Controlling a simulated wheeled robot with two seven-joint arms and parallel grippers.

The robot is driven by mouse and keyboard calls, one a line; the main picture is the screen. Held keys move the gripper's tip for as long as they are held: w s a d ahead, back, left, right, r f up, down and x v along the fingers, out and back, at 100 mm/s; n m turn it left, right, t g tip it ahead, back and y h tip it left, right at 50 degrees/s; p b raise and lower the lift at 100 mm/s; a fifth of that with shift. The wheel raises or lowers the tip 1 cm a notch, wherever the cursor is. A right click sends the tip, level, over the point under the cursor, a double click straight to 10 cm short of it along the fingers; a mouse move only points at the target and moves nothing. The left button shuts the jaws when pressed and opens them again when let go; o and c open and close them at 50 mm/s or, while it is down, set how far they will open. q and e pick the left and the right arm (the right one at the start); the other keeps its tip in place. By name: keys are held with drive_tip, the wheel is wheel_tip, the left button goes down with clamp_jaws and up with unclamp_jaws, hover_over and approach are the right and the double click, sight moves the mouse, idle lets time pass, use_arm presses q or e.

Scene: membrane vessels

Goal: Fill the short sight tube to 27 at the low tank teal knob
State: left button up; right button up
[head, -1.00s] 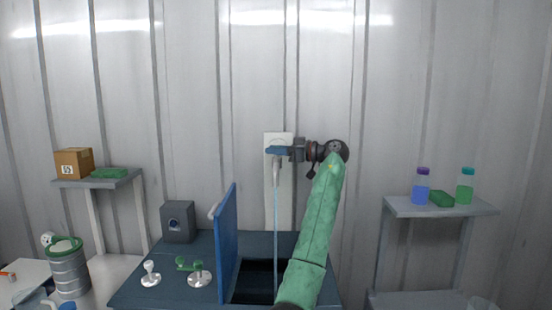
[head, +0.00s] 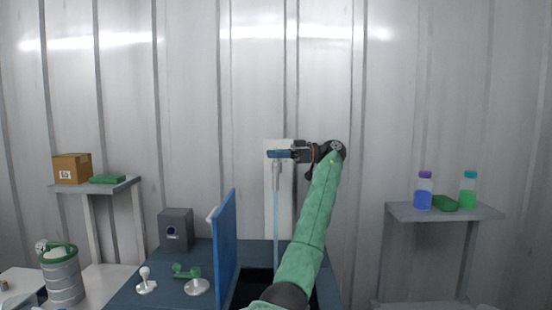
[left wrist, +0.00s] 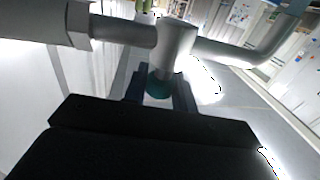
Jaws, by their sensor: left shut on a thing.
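My left gripper (head: 280,155) is raised in front of a pale wall plate (head: 284,222). In the left wrist view its dark blue fingers (left wrist: 160,90) are shut on the teal knob (left wrist: 158,86), below a grey metal pipe fitting (left wrist: 178,42). In the head view a grey spout (head: 276,175) hangs just below the fingers. A thin light blue stream (head: 276,225) runs from it down toward a dark opening (head: 255,290) in the bench. I cannot make out the short sight tube or any scale marks. My right gripper is not in view.
An upright blue panel (head: 226,248) stands left of the opening. A grey box (head: 176,230), a white knobbed piece (head: 146,281) and a green-handled piece (head: 187,272) are on the bench (head: 130,291). A side shelf (head: 399,211) at right holds two bottles.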

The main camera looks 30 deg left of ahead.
use_arm(q)
drive_tip(key=shift+r, duration=0.15)
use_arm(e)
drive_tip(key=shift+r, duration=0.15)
use_arm(q)
drive_tip(key=o, duration=1)
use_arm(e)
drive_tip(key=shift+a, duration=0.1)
use_arm(q)
drive_tip(key=shift+w+d+f, duration=0.2)
drive_tip(key=shift+w+d, duration=0.15)
drive_tip(key=b+v, duration=0.2)
drive_tip(key=v, duration=0.5)
drive_tip(key=shift+r, duration=0.1)
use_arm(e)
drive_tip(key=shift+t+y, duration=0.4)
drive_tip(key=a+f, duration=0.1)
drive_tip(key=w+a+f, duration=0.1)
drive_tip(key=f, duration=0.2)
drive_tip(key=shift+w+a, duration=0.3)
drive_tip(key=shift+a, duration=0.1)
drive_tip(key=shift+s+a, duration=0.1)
